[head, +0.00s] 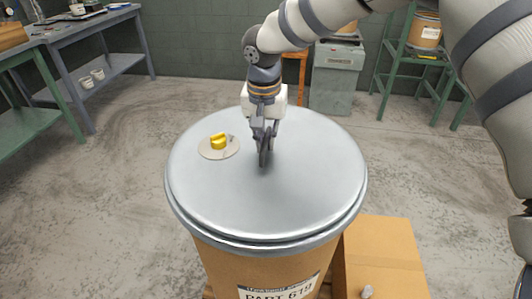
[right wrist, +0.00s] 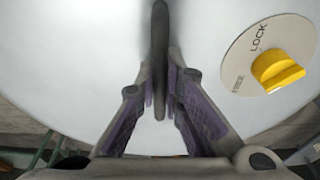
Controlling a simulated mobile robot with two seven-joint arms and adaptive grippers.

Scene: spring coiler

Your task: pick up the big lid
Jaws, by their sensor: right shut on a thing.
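The big lid (head: 200,185) is a round, grey metal lid lying flat on top of a brown drum (head: 225,256). Its pale surface also fills much of the right wrist view (right wrist: 80,60). A dark upright handle (right wrist: 160,40) stands near the middle of the lid. My right gripper (head: 264,138) points down over the lid's middle and is shut on this handle, with one finger on each side. A yellow knob (head: 218,141) on a pale disc marked LOCK sits on the lid, left of the gripper. My left gripper is out of view.
A cardboard box (head: 385,250) stands right of the drum, with a small grey object (head: 367,291) on it. Workbenches (head: 85,45) stand at the left. A grey cabinet (head: 335,80) and a green rack (head: 410,60) stand behind. Floor left of the drum is clear.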

